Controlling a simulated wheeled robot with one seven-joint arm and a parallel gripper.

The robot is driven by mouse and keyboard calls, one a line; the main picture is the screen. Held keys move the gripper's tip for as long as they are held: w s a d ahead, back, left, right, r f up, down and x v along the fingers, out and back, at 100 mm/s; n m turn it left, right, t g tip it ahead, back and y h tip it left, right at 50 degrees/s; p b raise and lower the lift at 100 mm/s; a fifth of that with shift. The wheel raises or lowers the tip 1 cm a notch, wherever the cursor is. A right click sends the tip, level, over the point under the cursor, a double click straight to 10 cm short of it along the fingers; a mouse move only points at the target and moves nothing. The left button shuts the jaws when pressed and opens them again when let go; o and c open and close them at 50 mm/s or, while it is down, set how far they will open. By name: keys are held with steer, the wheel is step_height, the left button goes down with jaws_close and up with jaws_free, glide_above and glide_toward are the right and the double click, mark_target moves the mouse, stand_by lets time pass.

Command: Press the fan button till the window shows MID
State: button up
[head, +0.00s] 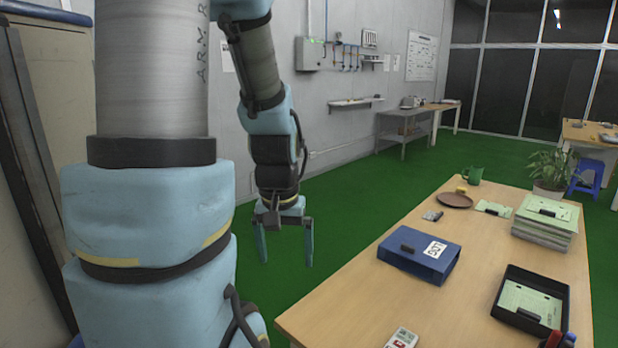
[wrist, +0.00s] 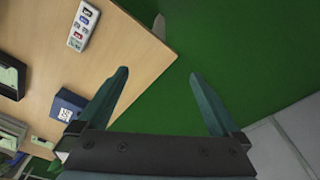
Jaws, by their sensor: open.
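A white remote-like control (head: 402,339) with a red mark lies at the near edge of the wooden table, partly cut off by the frame's bottom. In the wrist view the control (wrist: 82,25) shows whole, with several small coloured buttons or labels; I cannot read any window text, and I cannot tell which one is the fan button. My gripper (head: 287,258) hangs pointing down over the green floor, left of the table and apart from the control. In the wrist view my gripper (wrist: 158,76) is open with nothing between its fingers.
The table's near left part is bare.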

steer(key=shift+s+a+r+n, duration=0.15)
steer(key=shift+s+a, duration=0.2)
steer(key=shift+a, duration=0.2)
steer(key=shift+s+a+f+n, duration=0.1)
steer(key=shift+s+a+n, duration=0.05)
steer(key=shift+s+a, duration=0.3)
steer(key=shift+w, duration=0.1)
jaws_close()
stand_by(0.8)
